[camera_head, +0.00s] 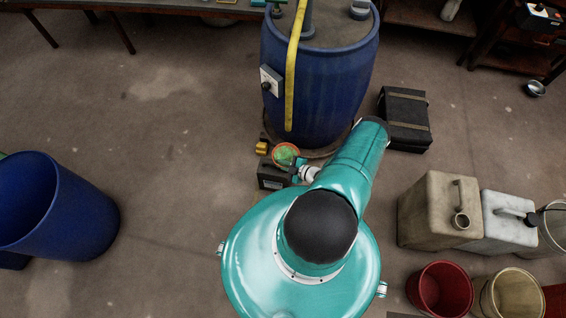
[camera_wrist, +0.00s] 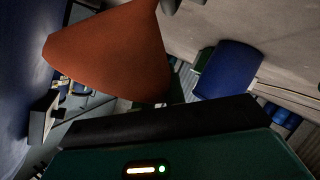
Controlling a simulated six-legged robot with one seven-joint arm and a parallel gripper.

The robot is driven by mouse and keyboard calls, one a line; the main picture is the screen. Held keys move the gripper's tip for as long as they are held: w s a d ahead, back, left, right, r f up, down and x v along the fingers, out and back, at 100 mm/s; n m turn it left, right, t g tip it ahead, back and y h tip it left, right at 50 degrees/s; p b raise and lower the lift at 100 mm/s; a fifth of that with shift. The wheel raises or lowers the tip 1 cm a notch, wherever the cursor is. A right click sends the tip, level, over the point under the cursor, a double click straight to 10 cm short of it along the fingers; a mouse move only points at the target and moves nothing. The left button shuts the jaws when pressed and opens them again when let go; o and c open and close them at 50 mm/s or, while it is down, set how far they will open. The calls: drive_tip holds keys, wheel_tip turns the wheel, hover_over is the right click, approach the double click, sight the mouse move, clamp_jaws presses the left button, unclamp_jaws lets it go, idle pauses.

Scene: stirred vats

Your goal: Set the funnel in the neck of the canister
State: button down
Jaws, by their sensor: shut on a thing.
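An orange-red funnel (camera_wrist: 110,50) fills the upper left of the wrist view, tilted, close in front of my gripper (camera_wrist: 165,112). In the head view the funnel (camera_head: 286,154) shows as an orange rim with green inside, held off the floor beside the blue vat. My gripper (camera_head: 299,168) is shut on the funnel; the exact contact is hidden.
The blue vat (camera_head: 325,85) stands just behind my gripper, with a black case (camera_head: 405,120) to its right. Red (camera_head: 440,288) and cream (camera_head: 512,295) buckets stand in front of the canisters. A blue barrel (camera_head: 75,215) stands left. Floor between barrel and vat is mostly clear.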

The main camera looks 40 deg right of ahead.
drive_tip(key=shift+f, duration=1.95)
drive_tip(key=shift+s+d, duration=0.1)
drive_tip(key=shift+d, duration=0.05)
drive_tip(key=c, duration=1.4)
unclamp_jaws()
drive_tip(key=v, duration=1.3)
drive_tip(key=shift+s+d+r, duration=0.1)
drive_tip(key=shift+s+r, duration=0.05)
drive_tip(key=shift+s, duration=0.25)
drive_tip(key=shift+s, duration=0.1)
